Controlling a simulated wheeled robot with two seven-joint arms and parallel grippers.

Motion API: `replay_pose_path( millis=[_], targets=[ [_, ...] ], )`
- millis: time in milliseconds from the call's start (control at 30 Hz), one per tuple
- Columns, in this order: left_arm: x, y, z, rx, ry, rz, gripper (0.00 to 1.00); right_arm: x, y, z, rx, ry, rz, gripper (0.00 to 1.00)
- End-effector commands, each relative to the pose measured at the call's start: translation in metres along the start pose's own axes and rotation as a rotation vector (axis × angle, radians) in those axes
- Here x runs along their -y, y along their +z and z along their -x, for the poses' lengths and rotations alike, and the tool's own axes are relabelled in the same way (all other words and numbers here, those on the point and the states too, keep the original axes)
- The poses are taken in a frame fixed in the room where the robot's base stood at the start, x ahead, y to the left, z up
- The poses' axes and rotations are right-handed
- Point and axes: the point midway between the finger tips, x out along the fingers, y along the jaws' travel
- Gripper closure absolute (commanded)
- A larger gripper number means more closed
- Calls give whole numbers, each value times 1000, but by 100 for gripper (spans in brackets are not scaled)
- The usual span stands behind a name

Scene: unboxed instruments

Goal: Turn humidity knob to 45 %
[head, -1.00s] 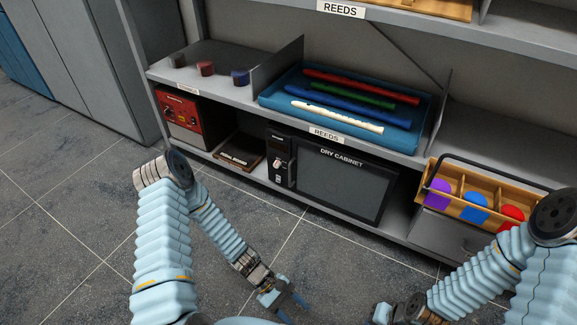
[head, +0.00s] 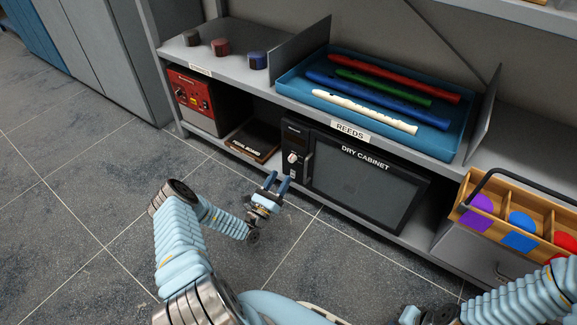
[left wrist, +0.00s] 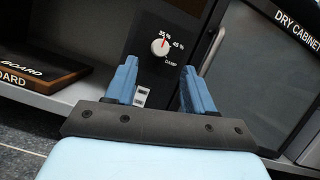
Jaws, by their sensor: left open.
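The dry cabinet (head: 365,180) stands on the lower shelf, with a dark control panel on its left side. Its white humidity knob (head: 292,158) also shows in the left wrist view (left wrist: 159,48). There the labels 35 %, 45 % and DAMP surround it, and its red mark points up, near 35 %. My left gripper (head: 277,183) is open and empty, in front of and below the panel. In the left wrist view its blue fingers (left wrist: 160,68) point toward the panel, the knob appearing between and beyond the tips, apart from them. My right gripper (head: 410,315) is mostly cut off at the bottom edge.
A red device (head: 190,92) and a dark pedal board (head: 252,141) stand left of the cabinet. A blue tray (head: 465,140) with several recorders is on the shelf above. A wooden caddy (head: 468,215) is at the right. The floor before the shelf is clear.

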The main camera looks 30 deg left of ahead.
Motion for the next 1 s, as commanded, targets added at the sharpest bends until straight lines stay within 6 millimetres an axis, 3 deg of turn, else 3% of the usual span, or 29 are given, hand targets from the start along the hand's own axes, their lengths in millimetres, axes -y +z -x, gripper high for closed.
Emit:
replay_pose_path(
  millis=[100, 300, 700, 1000],
  targets=[
    [1, 0, -26, 2, -3, 0, 46, -1, 0, -2, 0, 0, 0, 100],
    [1, 0, -54, 0, -3, 0, 46, -1, 0, -4, 1, -1, 0, 100],
    [1, 0, -63, -1, -1, 1, 46, -1, 0, -4, 1, -1, 0, 100],
    [1, 0, -63, -1, -2, 1, 92, -1, 0, -4, 1, -1, 0, 100]
  ],
)
